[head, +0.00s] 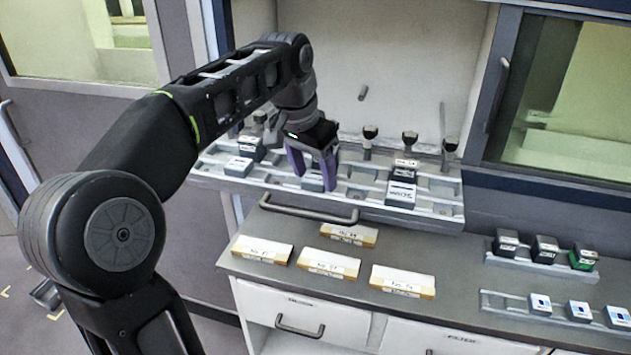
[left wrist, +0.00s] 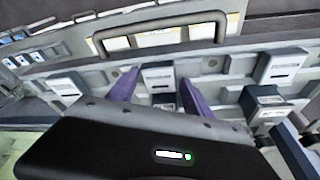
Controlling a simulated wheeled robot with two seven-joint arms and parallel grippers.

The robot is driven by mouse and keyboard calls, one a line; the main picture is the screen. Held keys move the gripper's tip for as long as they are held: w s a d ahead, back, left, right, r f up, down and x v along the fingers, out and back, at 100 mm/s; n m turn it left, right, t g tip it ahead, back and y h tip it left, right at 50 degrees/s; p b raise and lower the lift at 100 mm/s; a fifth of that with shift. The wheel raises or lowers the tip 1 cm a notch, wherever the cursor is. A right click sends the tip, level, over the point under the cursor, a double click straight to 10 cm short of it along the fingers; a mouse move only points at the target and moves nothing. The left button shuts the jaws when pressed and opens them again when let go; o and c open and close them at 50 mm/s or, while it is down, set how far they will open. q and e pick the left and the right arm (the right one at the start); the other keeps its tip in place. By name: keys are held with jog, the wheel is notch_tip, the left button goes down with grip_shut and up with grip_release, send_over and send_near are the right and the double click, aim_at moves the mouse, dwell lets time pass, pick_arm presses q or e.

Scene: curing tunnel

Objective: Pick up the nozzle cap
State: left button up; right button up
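My left gripper (head: 313,172) is over the grey slotted rack (head: 437,211), its two purple fingers pointing down and spread apart. A small dark block with a light top (head: 312,182) sits in the rack just below and partly behind the fingers. In the left wrist view the fingers of the left gripper (left wrist: 158,92) stand apart, with a white-topped block (left wrist: 158,77) seen between them and nothing gripped. I cannot tell which of the small parts in the rack is the nozzle cap. My right gripper is not in view.
Other blocks stand in the rack, such as a labelled one (head: 400,194) at right. Black-topped upright pieces (head: 409,140) line its back. A bar handle (head: 310,214) runs along its front. Labelled boxes (head: 330,263) lie on the counter; dark blocks (head: 545,249) sit at right.

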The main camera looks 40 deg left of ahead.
aim_at(314, 177)
pick_arm(q)
jog(key=c, duration=1.1)
jog(key=shift+r, duration=0.15)
jog(key=shift+w+a+r, duration=0.1)
jog(key=shift+w+r, duration=0.05)
jog(key=shift+r, duration=0.4)
grip_shut()
notch_tip(314, 177, up, 3)
jog(key=shift+r+p, duration=0.1)
jog(key=shift+p, duration=0.75)
jog(key=s, duration=0.2)
jog(key=s+d+b, duration=0.1)
jog(key=s+d+f+b, duration=0.1)
jog(key=s, duration=0.1)
jog(key=shift+s, duration=0.35)
jog(key=s+d+p, duration=0.2)
jog(key=s+d, duration=0.2)
jog(key=s, duration=0.7)
jog(key=shift+s, duration=0.3)
jog(key=shift+f, duration=0.1)
